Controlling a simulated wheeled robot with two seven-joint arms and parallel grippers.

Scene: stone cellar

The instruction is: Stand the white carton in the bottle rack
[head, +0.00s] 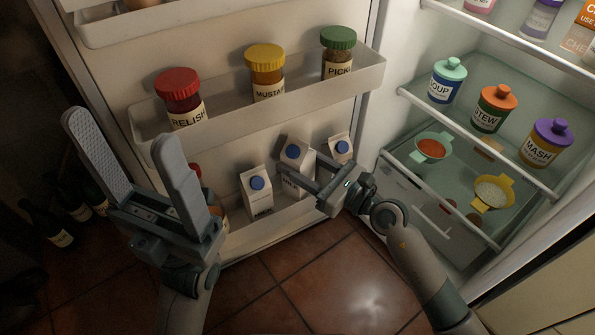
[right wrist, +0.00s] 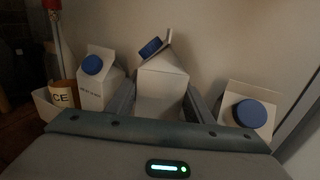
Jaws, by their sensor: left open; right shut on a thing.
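Several white cartons with blue caps are at the fridge door's bottom rack (head: 275,222). The middle white carton (head: 296,152) is between the fingers of my right gripper (head: 300,174), which is shut on it. It also shows in the right wrist view (right wrist: 162,88), roughly upright. Its base is hidden, so I cannot tell whether it rests on the rack floor. One carton (head: 257,198) stands to its left and another (head: 340,146) to its right. My left gripper (head: 120,135) is open and empty, in front of the door at the left.
The upper door rack (head: 300,98) holds relish (head: 180,95), mustard (head: 266,72) and pickle jars (head: 338,52). A juice container (right wrist: 62,96) stands at the rack's left end. Fridge shelves (head: 520,175) with jars and bowls are at the right. Dark bottles (head: 50,228) are on the floor at left.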

